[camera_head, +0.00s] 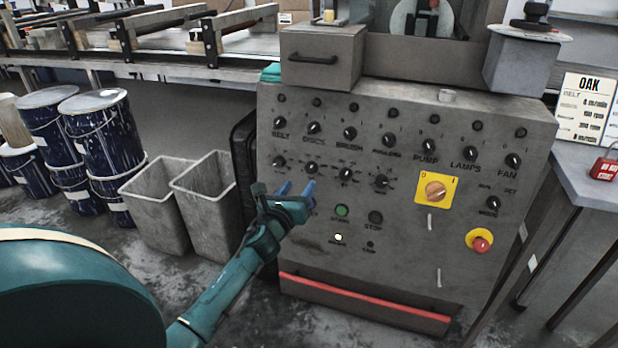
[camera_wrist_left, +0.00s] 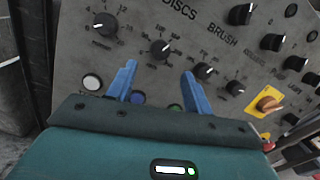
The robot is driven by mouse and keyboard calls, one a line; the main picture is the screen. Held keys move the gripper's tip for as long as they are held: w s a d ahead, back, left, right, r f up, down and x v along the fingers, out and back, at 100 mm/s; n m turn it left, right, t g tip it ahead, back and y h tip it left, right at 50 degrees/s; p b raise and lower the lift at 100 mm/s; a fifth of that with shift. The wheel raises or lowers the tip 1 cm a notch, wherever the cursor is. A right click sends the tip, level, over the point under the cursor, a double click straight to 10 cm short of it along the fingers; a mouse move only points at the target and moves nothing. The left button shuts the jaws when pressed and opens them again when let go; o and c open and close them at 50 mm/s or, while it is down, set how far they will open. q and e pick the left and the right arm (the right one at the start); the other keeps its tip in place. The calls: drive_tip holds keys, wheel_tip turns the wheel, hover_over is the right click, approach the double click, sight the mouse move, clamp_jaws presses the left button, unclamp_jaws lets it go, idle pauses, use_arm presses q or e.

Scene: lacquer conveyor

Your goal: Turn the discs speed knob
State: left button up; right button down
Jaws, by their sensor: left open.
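The control panel (camera_head: 300,225) has a row of switches labelled BELT, DISCS, BRUSH and more, with a lower row of black knobs with scales. The discs speed knob (camera_head: 311,169) is the second in that lower row. In the left wrist view the discs speed knob (camera_wrist_left: 162,49) has a white pointer and a scale, just past the fingertips. My left gripper (camera_head: 297,186) is open, with its blue fingers pointing at the panel just below the knob; it also shows in the left wrist view (camera_wrist_left: 159,68). No contact is visible. My right gripper is not in view.
The belt speed knob (camera_wrist_left: 104,24) is left of it and the brush speed knob (camera_wrist_left: 206,72) right. Below are a green start button (camera_head: 342,210) and a stop button (camera_head: 375,217). Grey bins (camera_head: 206,200) stand left.

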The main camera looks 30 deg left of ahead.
sight(310, 170)
use_arm(q)
drive_tip(key=b+x, duration=0.1)
drive_tip(key=x, duration=0.5)
drive_tip(key=shift+f, duration=0.1)
drive_tip(key=shift+w+a, duration=0.1)
drive_tip(key=shift+w, duration=0.45)
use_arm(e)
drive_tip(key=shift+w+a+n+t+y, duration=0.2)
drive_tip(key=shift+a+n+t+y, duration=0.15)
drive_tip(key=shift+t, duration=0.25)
use_arm(q)
drive_tip(key=shift+c, duration=0.2)
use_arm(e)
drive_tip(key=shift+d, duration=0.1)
use_arm(q)
drive_tip(key=c, duration=0.9)
